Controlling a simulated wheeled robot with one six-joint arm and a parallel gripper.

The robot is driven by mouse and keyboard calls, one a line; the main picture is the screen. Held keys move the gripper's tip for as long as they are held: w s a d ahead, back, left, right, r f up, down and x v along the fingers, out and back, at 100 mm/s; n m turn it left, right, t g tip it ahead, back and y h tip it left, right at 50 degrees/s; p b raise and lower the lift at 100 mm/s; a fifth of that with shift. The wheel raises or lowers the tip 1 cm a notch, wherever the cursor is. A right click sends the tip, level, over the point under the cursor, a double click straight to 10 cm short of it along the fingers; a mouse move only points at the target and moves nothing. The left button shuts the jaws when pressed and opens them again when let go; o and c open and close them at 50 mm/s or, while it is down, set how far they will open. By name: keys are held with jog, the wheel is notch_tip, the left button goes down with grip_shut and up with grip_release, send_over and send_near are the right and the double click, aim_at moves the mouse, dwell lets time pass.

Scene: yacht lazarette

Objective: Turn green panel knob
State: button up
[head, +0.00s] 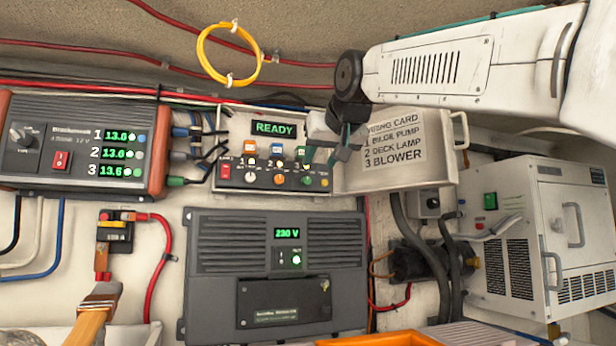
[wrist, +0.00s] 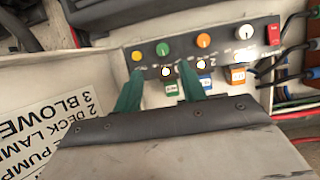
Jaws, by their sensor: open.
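The green knob (head: 307,180) is on the lower row of the small switch panel (head: 235,184), between an orange knob (head: 279,179) and a small yellow button (head: 325,183). In the wrist view the green knob (wrist: 162,49) shows just beyond and between my two green fingertips. My gripper (head: 322,158) is open and empty, in front of the panel's right part, near the green knob. The wrist view shows my gripper (wrist: 160,70) with its fingers spread. Whether a finger touches the panel cannot be told.
The panel's display (head: 274,128) reads READY. A white knob (head: 251,177) and red switch (head: 225,172) sit at its left. An open lid with a wiring card (head: 395,140) stands right of it. Cables (head: 205,150) plug in at left. A 230 V inverter (head: 215,260) is below.

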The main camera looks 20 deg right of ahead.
aim_at(308, 178)
jog(key=x, duration=0.6)
jog(key=shift+w+a+f, duration=0.15)
jog(key=shift+a+f, duration=0.05)
jog(key=shift+a, duration=0.1)
grip_shut()
